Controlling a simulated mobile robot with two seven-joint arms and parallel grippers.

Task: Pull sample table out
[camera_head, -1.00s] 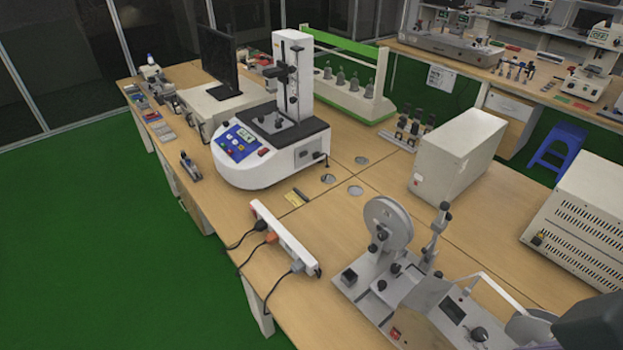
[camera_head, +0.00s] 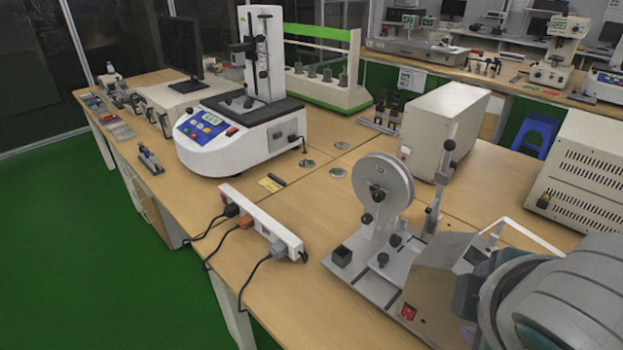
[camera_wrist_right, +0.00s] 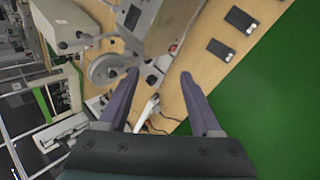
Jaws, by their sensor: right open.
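A bench device with a round grey wheel (camera_head: 384,185), a flat grey base plate (camera_head: 362,262) and a box with a red switch (camera_head: 425,290) stands at the table's front right. I cannot tell which part is the sample table. My right arm covers the device's right end in the head view. In the right wrist view my right gripper (camera_wrist_right: 159,76) is open, with nothing seen held between its fingers. The wheel (camera_wrist_right: 108,70) shows beside the left fingertip, and the device's grey body (camera_wrist_right: 150,28) lies beyond the fingertips. My left gripper is not in view.
A white power strip (camera_head: 262,226) with plugged cables lies left of the device. A white tester with a blue panel (camera_head: 230,135) stands farther back left. A beige box (camera_head: 445,130) stands behind. Dark flat items (camera_wrist_right: 241,19) lie on the wooden table. Bare tabletop (camera_head: 320,205) lies between.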

